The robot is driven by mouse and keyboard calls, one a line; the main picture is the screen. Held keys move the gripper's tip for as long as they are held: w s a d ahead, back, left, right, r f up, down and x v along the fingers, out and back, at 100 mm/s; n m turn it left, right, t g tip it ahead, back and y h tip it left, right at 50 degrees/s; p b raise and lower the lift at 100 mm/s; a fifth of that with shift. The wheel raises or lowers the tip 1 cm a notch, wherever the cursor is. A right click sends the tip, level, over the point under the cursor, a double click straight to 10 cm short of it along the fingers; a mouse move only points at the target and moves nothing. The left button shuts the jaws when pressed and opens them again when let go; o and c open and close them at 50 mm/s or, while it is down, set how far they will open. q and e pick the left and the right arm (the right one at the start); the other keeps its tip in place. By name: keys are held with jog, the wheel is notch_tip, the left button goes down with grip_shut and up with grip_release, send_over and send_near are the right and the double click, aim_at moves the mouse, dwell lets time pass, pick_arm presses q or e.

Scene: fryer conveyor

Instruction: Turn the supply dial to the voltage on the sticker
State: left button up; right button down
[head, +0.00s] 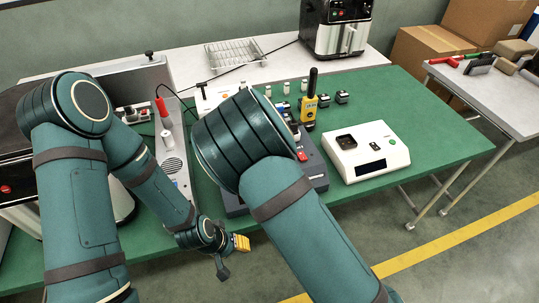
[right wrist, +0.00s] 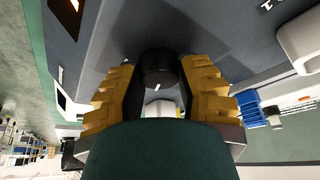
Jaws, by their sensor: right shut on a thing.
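The supply is a dark grey box (head: 316,168), mostly hidden behind my right arm in the head view. In the right wrist view its grey panel (right wrist: 225,35) fills the upper part. A round black dial (right wrist: 158,66) with a small white mark sits on that panel. My right gripper (right wrist: 160,85) is shut on the dial, its yellow-padded fingers on either side. In the head view this gripper is hidden behind my arm. My left gripper (head: 240,243) is low at the front edge of the green table, away from the supply; its jaws are too small to judge. I cannot make out a voltage sticker.
A white device (head: 366,158) with a dark display stands right of the supply on the green table (head: 440,130). A yellow handheld meter (head: 310,108) stands upright behind the supply. A red-handled tool (head: 162,108) stands at the left. The table's right part is clear.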

jog(key=shift+s+f, duration=0.1)
jog(key=shift+f, duration=0.1)
dwell(0.3)
jog(key=c, duration=0.6)
grip_release()
jog(key=shift+o, duration=0.2)
jog(key=shift+r, duration=0.15)
jog(key=v, duration=1.1)
jog(key=shift+r, duration=0.45)
jog(key=shift+a, duration=0.1)
